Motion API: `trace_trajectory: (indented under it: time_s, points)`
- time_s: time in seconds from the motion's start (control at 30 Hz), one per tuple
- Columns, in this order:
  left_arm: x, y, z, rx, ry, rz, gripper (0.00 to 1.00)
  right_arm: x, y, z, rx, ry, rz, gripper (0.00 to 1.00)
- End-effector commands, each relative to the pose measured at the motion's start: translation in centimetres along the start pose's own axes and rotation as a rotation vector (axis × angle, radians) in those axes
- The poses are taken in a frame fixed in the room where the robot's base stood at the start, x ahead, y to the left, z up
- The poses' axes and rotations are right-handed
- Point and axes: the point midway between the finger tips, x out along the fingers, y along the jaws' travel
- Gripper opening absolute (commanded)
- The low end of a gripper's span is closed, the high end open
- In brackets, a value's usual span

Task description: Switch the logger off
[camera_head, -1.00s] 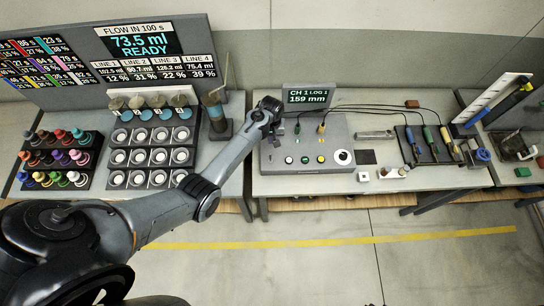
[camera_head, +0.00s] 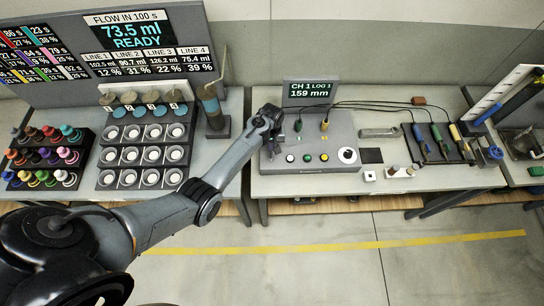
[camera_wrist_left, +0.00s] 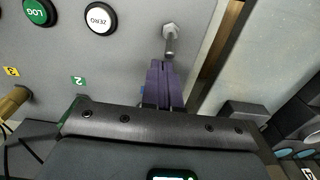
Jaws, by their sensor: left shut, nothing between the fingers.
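The logger is a grey box (camera_head: 340,137) with a screen (camera_head: 310,91) reading "CH 1 LOG 1, 159 mm". In the left wrist view, a metal toggle switch (camera_wrist_left: 170,42) stands on the panel, its lever pointing toward the fingers. The white ZERO button (camera_wrist_left: 100,19) and green LOG button (camera_wrist_left: 38,12) are left of it. My left gripper (camera_wrist_left: 161,66) is shut and empty, its purple fingertips just short of the lever; I cannot tell whether they touch. In the head view, my left gripper (camera_head: 271,151) is over the logger's left end. My right gripper is not in view.
Cables run from plugs (camera_head: 325,124) on the logger to several coloured probes (camera_head: 442,141) at the right. A pump-like stand (camera_head: 213,108) and a cup rack (camera_head: 147,156) stand left of the logger.

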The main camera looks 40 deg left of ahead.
Motion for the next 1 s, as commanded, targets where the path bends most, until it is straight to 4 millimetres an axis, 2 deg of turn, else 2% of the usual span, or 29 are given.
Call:
trace_trajectory:
  time_s: [0.13, 0.53, 1.0]
  points:
    - [0.6, 0.0, 0.0, 0.000, 0.001, 0.000, 0.00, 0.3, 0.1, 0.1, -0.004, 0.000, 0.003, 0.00]
    - [0.6, 0.0, 0.0, 0.000, 0.001, 0.000, 0.00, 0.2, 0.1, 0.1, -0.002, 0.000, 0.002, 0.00]
    - [0.5, 0.1, 1.0, 0.001, -0.001, 0.000, 0.00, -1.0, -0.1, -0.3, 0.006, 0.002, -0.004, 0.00]
